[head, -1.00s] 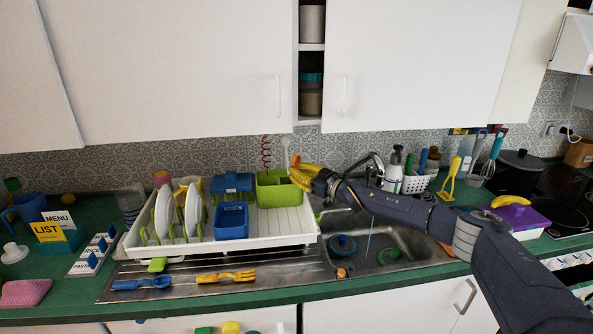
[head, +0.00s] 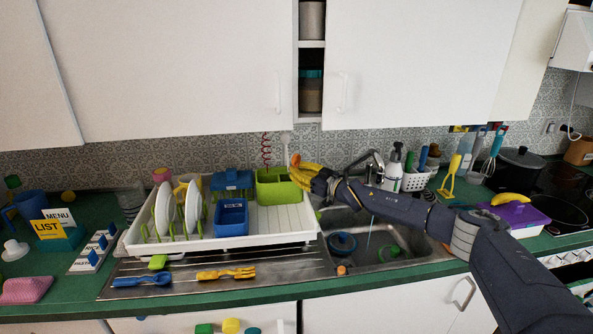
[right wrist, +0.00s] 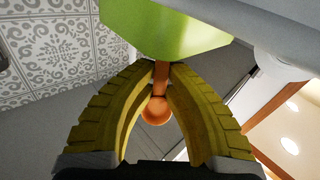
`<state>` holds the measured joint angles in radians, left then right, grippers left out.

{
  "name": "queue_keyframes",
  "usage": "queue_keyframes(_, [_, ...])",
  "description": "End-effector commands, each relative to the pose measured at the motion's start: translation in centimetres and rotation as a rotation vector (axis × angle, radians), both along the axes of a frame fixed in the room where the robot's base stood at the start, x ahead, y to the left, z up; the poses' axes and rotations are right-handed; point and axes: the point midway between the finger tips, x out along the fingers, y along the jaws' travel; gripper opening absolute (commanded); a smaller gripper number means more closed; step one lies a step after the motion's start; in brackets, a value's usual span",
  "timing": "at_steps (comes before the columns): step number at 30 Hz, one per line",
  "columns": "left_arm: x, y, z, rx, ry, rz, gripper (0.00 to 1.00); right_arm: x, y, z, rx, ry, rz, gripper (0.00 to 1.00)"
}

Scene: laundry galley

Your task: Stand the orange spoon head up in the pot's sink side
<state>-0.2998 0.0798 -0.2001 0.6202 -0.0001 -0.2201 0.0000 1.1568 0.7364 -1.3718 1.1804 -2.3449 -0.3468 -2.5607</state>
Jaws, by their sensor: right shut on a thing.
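The green pot (head: 278,190) stands at the back right of the white dish rack. My right gripper (head: 300,174), with yellow fingers, is at the pot's right, sink-side edge. It is shut on the orange spoon (head: 295,160), whose orange part shows just above the fingers in the head view. In the right wrist view the spoon's round head (right wrist: 155,111) sits between the fingers and its handle runs to the fingertips, close to the green pot (right wrist: 165,25). The handle's lower end is hidden, so I cannot tell whether it is inside the pot. My left gripper is out of view.
A red coiled utensil (head: 266,150) rises at the pot's left part. The white dish rack (head: 270,236) holds plates and a blue box (head: 231,218). The sink (head: 375,248) lies below my right arm. A soap bottle (head: 393,170) stands behind the arm.

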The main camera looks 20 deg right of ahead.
Motion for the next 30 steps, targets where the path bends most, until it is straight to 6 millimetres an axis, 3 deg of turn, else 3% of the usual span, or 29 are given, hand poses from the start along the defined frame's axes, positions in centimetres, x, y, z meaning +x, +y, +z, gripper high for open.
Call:
queue_keyframes(22, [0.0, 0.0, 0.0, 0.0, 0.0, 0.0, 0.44, 0.0, 0.0, -1.2, 0.0, 0.0, -0.001, 0.0])
queue_keyframes(23, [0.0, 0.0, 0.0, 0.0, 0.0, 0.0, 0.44, 0.0, 0.0, -1.2, 0.0, 0.0, -0.001, 0.13])
queue_keyframes(24, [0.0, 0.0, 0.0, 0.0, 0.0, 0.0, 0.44, 0.0, 0.0, -1.2, 0.0, 0.0, -0.001, 0.18])
queue_keyframes(28, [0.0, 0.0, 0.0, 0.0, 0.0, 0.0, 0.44, 0.0, 0.0, -1.3, -0.001, 0.001, 0.0, 0.33])
queue_keyframes(30, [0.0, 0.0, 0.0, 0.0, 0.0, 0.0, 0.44, 0.0, 0.0, -1.3, -0.001, 0.001, 0.0, 0.34])
